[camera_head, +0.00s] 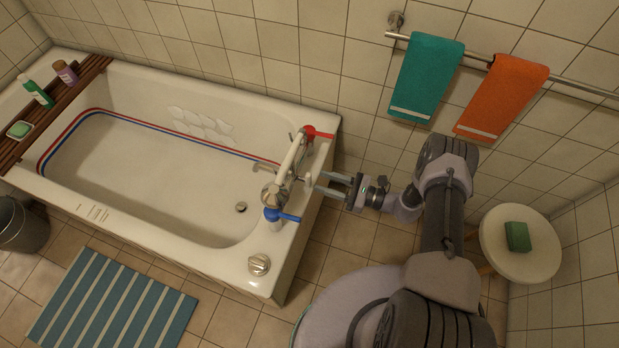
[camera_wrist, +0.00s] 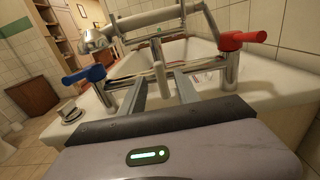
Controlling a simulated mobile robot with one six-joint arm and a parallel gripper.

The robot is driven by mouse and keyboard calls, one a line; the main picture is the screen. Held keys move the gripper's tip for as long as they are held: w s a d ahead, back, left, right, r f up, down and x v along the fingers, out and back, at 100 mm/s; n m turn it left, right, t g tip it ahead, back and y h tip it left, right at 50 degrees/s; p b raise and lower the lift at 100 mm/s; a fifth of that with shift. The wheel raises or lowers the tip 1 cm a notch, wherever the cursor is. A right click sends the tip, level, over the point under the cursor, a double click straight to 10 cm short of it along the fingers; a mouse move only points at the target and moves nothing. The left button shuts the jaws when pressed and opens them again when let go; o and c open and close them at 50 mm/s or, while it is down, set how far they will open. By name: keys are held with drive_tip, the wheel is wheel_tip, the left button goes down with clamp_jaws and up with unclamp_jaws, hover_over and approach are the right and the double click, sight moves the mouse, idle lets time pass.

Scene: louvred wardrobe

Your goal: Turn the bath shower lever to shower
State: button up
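The bath mixer stands on the near end of the tub with a red-handled tap (camera_head: 312,133) and a blue-handled tap (camera_head: 274,216). In the wrist view the red handle (camera_wrist: 244,38) is right and the blue handle (camera_wrist: 84,74) left. A short pale lever (camera_wrist: 161,80) sits on the mixer body between them; it is small in the head view (camera_head: 308,180). The hand shower (camera_head: 276,192) rests in its cradle above the mixer. My gripper (camera_head: 318,182) is open, its two grey fingers (camera_wrist: 162,90) on either side of the lever. Contact cannot be told.
The white tub (camera_head: 170,160) has a drain knob (camera_head: 259,264) on its corner. A teal towel (camera_head: 426,78) and an orange towel (camera_head: 502,96) hang on a wall rail. A round stool (camera_head: 540,258) with a green sponge (camera_head: 517,236) stands right. A striped mat (camera_head: 110,305) lies on the floor.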

sight(311, 178)
drive_tip(key=x, duration=0.5)
drive_tip(key=shift+w+a+b, duration=0.1)
drive_tip(key=shift+a+b, duration=0.25)
drive_tip(key=shift+b, duration=0.05)
clamp_jaws()
